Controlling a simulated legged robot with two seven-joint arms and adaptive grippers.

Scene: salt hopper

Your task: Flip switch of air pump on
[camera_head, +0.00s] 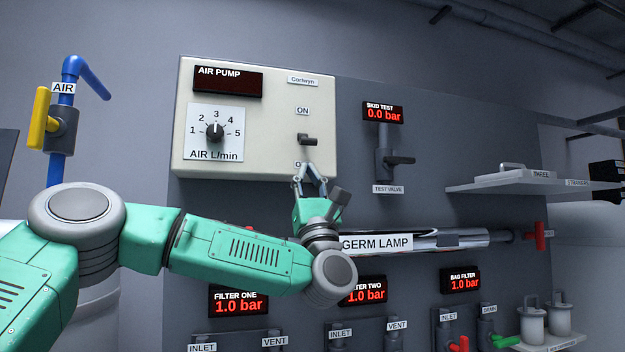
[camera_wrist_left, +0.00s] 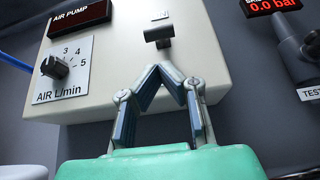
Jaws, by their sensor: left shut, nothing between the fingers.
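The air pump panel (camera_head: 255,90) is a cream box on the wall with a dark, unlit display (camera_head: 228,81) and a dial. The lower label is partly hidden by my gripper. My left gripper (camera_head: 309,168) is just below the switch, with its fingertips pointing up. In the left wrist view the switch (camera_wrist_left: 159,36) shows beyond the fingertips (camera_wrist_left: 165,68), which meet with nothing between them. A gap shows between the fingertips and the switch. My right gripper is not in view.
A test valve (camera_head: 390,158) is right of the panel. A germ lamp (camera_head: 380,241) runs behind and below my left wrist. Filter displays (camera_head: 464,281) and valves are lower down. A blue air pipe with a yellow handle (camera_head: 40,117) is at left, a shelf (camera_head: 530,187) at right.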

